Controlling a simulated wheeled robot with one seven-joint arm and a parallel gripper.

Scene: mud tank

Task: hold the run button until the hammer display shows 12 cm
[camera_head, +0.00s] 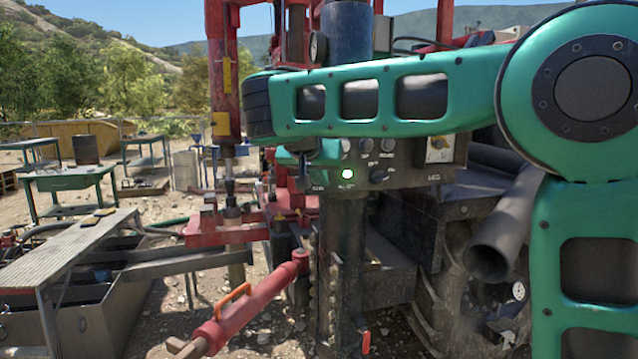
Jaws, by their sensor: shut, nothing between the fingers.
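The dark control panel (408,178) stands at the middle, its upper part covered by my green arm. A round green light or button (347,174) glows on it; its label is too small to read. A black knob (379,176) and several pale round controls (367,144) sit nearby. A small square dial or display (439,149) with a pale face is at the panel's right; no number is legible. My gripper (306,166) shows only in part below my forearm, at the panel's left edge. It is shut and empty; whether it touches a button is hidden.
A red drill mast (223,70) stands left of the panel. A red cylinder with an orange handle (245,305) slants across the front. A grey pipe (508,225) juts out at right. A metal tank with a grated top (75,250) is at left.

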